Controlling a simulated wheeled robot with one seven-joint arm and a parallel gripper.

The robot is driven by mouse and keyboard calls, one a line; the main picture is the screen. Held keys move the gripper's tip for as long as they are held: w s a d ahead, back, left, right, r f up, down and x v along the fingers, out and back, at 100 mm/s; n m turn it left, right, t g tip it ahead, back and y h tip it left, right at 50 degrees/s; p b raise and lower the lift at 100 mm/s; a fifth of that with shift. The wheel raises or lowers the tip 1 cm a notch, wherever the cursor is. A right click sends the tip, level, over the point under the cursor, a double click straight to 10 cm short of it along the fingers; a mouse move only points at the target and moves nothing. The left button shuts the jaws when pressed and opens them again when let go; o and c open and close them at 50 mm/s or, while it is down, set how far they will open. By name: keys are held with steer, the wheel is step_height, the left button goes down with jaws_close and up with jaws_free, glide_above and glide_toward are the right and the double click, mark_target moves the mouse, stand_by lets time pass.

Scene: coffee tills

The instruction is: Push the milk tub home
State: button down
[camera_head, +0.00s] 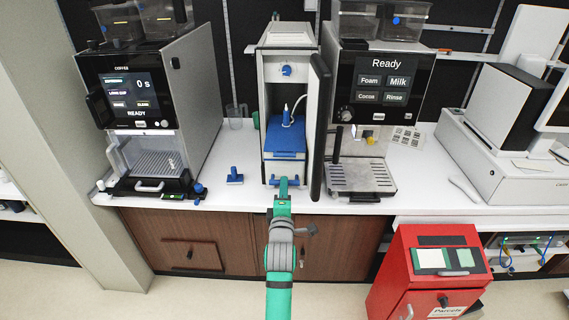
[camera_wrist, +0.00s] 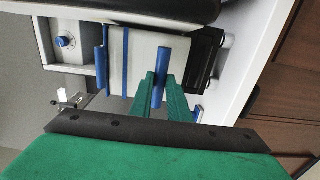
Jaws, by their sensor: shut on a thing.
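The milk tub (camera_head: 285,155) has a blue top and a pale body. It sits low in the opening of the tall narrow cabinet (camera_head: 262,100) between the two coffee machines. In the wrist view the tub (camera_wrist: 142,62) shows a pale face with a blue stripe and a blue handle bar (camera_wrist: 161,60). My gripper (camera_head: 283,184) is in front of the opening, with its green fingers (camera_wrist: 160,82) shut on the handle. A blue spout with a pale tube (camera_head: 287,117) stands above the tub. How deep the tub sits is hard to tell.
The cabinet's dark door (camera_head: 319,125) stands open on the right, close beside the opening. A loose blue-handled tool (camera_head: 235,176) is on the counter at left. Coffee machines (camera_head: 150,100) (camera_head: 385,85) flank the cabinet. A red parcels box (camera_head: 425,275) stands at front right.

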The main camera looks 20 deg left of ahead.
steer(key=shift+x, duration=6.6)
steer(key=shift+w+f, duration=0.1)
steer(key=c, duration=1.6)
jaws_free()
steer(key=shift+w+a, duration=0.1)
